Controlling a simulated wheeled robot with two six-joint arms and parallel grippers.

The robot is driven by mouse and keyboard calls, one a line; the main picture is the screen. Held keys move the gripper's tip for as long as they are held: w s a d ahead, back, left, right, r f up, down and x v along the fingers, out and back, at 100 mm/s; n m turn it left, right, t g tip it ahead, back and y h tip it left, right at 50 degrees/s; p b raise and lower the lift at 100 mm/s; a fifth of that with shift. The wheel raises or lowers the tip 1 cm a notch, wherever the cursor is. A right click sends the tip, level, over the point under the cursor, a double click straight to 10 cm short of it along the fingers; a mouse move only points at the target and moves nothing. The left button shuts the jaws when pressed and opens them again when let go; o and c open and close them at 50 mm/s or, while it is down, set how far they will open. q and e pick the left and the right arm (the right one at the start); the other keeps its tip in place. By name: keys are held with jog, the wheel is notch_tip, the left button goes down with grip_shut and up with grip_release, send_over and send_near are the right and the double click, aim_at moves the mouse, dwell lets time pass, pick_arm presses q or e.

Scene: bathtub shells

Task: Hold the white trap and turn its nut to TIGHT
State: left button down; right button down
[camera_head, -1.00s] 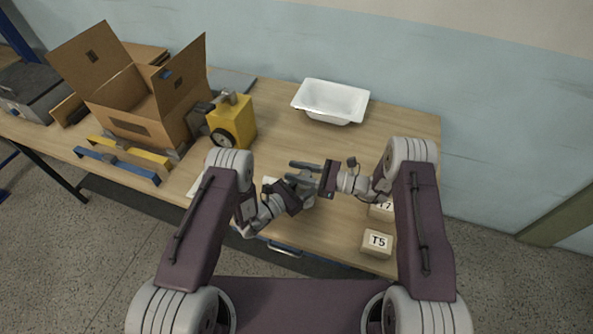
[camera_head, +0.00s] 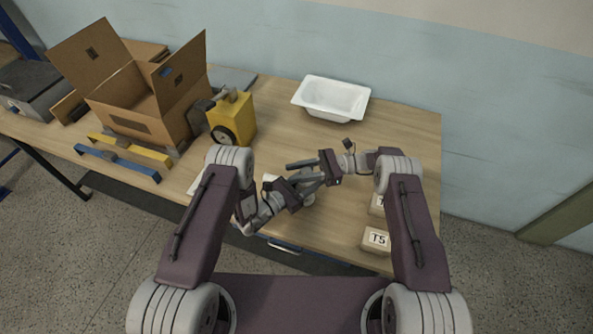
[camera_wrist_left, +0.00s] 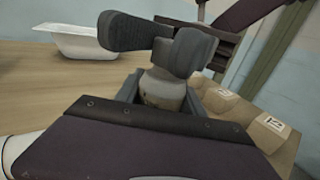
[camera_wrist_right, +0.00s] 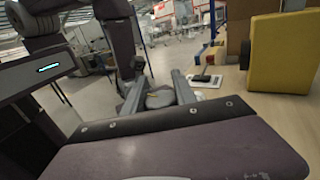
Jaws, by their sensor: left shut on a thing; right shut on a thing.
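My left gripper (camera_head: 307,184) and right gripper (camera_head: 318,169) meet above the front middle of the table. In the left wrist view a whitish round part, seemingly the white trap (camera_wrist_left: 163,88), sits between my left fingers, which are shut on it. The dark grey fingers of my right gripper (camera_wrist_left: 165,47) cover its top. The fingers hide most of the trap and nut; no TIGHT mark is readable.
A white tub (camera_head: 331,98) stands at the back of the table. A yellow block-shaped device (camera_head: 236,119) and an open cardboard box (camera_head: 128,100) stand left. A block marked T5 (camera_head: 376,239) and another behind it stand at the right front. Bare tabletop (camera_head: 290,140) lies between.

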jog(key=shift+n+g, duration=0.3)
jog(key=shift+g, duration=0.2)
jog(key=c, duration=1)
grip_release()
jog(key=shift+o, duration=0.2)
notch_tip(320, 180, up, 10)
jog(key=shift+s, duration=0.1)
